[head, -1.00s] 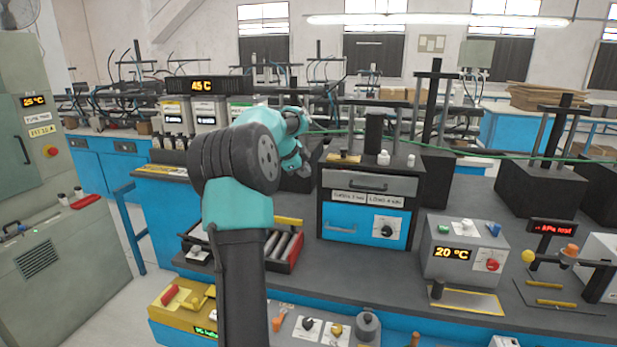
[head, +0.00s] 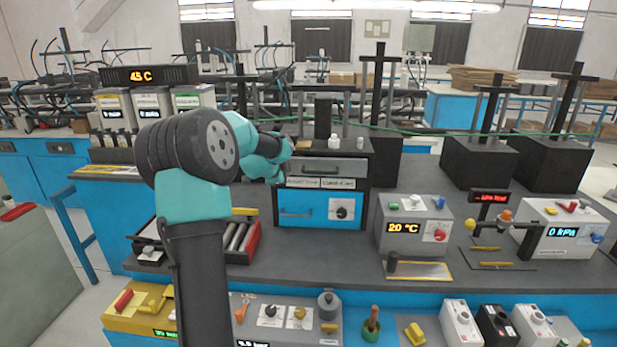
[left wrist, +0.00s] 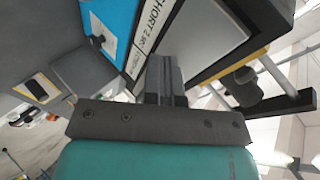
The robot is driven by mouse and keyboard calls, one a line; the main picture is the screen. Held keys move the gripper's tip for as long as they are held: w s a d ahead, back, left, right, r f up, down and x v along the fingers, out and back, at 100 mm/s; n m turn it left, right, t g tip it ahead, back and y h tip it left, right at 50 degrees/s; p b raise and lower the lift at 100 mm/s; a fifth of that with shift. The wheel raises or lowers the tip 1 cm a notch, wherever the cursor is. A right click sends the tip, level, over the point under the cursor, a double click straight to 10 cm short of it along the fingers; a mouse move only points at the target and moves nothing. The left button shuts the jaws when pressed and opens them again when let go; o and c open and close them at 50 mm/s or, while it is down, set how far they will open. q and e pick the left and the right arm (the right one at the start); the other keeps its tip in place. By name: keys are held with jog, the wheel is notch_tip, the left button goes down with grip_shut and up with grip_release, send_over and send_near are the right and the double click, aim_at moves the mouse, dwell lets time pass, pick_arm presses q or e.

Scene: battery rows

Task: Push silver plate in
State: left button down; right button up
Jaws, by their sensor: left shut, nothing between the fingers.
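The silver plate (head: 335,168) is the grey upper front panel, with a dark handle, on a black-framed box on the bench. Below it are white labels (head: 320,183) and a blue front (head: 317,207) with a knob. In the left wrist view the silver plate (left wrist: 208,35) lies just beyond my left gripper (left wrist: 164,65), whose fingers are shut and empty. The fingertips are close to the plate's edge by the label strip; I cannot tell if they touch it. In the head view my left wrist overlaps the box's left side and hides the fingers. My right gripper is not in view.
A red-edged tray (head: 240,238) of cylinders stands left of the box. A grey 20 °C unit (head: 412,227) stands to the right. Small bottles (head: 333,141) and a dark cylinder stand on top of the box. Bare bench (head: 320,262) lies in front.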

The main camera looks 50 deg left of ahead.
aim_at(321, 158)
pick_arm(q)
jog(key=d+f+t+y, duration=0.3)
jog(key=d+y, duration=0.4)
jog(key=d, duration=0.5)
jog(key=shift+s+d+m+y, duration=0.25)
jog(key=shift+s+m+y, duration=0.05)
jog(key=shift+m+y, duration=0.1)
jog(key=x, duration=1.4)
